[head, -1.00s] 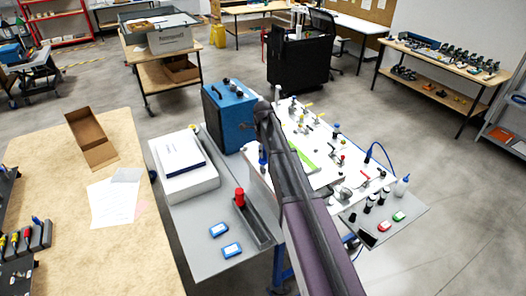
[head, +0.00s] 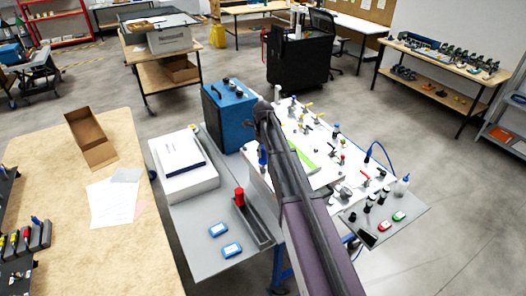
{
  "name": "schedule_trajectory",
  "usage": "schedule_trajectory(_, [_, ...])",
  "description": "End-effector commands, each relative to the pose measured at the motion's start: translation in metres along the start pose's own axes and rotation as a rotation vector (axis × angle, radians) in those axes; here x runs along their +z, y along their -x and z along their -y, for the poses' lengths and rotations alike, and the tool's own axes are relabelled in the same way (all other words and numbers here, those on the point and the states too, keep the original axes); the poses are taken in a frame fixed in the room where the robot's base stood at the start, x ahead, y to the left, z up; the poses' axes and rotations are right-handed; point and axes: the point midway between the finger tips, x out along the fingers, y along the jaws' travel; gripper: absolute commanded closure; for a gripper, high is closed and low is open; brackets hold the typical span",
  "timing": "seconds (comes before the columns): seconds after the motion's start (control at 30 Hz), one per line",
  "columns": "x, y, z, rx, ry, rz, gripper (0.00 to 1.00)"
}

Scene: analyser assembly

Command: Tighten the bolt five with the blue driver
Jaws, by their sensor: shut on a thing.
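My arm reaches over the white work panel (head: 318,172). My gripper (head: 262,142) is at its far end, beside the blue box, and mostly hidden by my own arm. A blue upright handle, which looks like the blue driver (head: 262,156), shows just below the arm's end, at the panel's left edge. My gripper is shut on it. The driver's tip is hidden. Small fittings with coloured knobs stand on the panel. Bolt five cannot be told apart at this size.
A blue box (head: 229,117) stands close left of my gripper. A grey side table (head: 195,256) holds a white box (head: 186,182), a red-handled tool (head: 239,197) in a tray, and two blue cases. Dark bottles stand at the panel's right. A rack of coloured handles (head: 38,236) is far left.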

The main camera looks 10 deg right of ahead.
Motion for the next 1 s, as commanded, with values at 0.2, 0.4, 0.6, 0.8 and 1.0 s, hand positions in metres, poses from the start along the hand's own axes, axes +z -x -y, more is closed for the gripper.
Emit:
schedule_trajectory(0.2, [0.0006, -0.0001, -0.0001, -0.001, -0.168, 0.001, 1.00])
schedule_trajectory(0.4, [0.0008, -0.0001, -0.0001, -0.001, -0.324, 0.001, 1.00])
schedule_trajectory(0.6, [0.0009, -0.0002, -0.0001, -0.001, -0.434, 0.001, 1.00])
schedule_trajectory(0.8, [0.0010, -0.0002, -0.0001, -0.001, -0.449, 0.001, 1.00])
schedule_trajectory(1.0, [0.0010, -0.0002, -0.0001, -0.001, -0.448, 0.001, 0.19])
